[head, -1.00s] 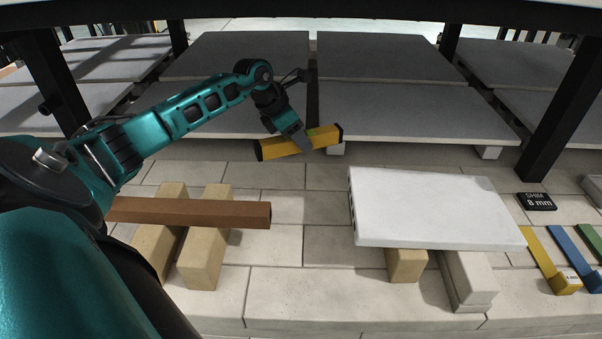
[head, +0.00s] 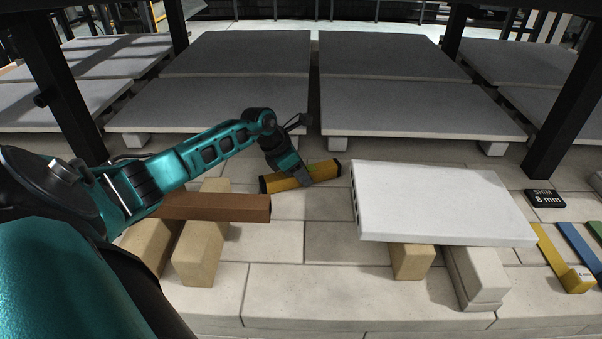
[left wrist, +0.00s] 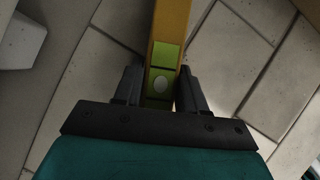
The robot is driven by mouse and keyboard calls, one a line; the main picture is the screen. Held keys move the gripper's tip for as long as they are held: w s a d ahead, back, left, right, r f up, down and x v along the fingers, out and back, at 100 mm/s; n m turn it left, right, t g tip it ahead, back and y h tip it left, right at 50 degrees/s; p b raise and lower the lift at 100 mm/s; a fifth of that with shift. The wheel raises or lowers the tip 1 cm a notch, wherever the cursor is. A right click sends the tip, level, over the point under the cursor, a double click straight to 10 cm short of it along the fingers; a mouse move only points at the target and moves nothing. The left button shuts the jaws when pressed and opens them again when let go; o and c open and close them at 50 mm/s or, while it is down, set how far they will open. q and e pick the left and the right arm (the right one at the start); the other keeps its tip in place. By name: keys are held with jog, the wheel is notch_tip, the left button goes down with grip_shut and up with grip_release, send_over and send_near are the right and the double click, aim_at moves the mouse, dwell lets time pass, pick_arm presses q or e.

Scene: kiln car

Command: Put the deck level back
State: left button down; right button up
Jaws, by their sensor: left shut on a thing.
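The deck level is a yellow bar with black ends (head: 326,171) and a green vial window, which shows in the left wrist view (left wrist: 160,82). My left gripper (head: 304,181) is shut across its middle. In the left wrist view the two dark fingers (left wrist: 160,95) press on either side of the yellow bar (left wrist: 172,28). The level lies slightly slanted in the head view, over the pale brick deck in front of the grey slabs. I cannot tell whether it touches the deck. My right gripper is not in view.
A brown bar (head: 215,207) rests on tan blocks (head: 203,250) at left. A white slab (head: 440,200) sits on props (head: 411,262) at right. Grey slabs (head: 215,105) and black posts (head: 563,115) stand behind. A shim box (head: 545,199) and coloured strips lie far right.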

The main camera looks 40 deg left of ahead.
pick_arm(q)
jog(key=shift+f, duration=0.15)
jog(key=c, duration=0.6)
grip_release()
jog(key=shift+c, duration=0.2)
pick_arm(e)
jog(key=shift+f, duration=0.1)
pick_arm(q)
jog(key=shift+r, duration=0.25)
jog(key=p+v, duration=0.3)
jog(key=v, duration=0.7)
jog(key=shift+s+r+p, duration=0.1)
jog(key=shift+r+p, duration=0.15)
jog(key=shift+p, duration=0.05)
jog(key=shift+s+a+r, duration=0.2)
jog(key=shift+s+r, duration=0.1)
jog(key=shift+r, duration=0.35)
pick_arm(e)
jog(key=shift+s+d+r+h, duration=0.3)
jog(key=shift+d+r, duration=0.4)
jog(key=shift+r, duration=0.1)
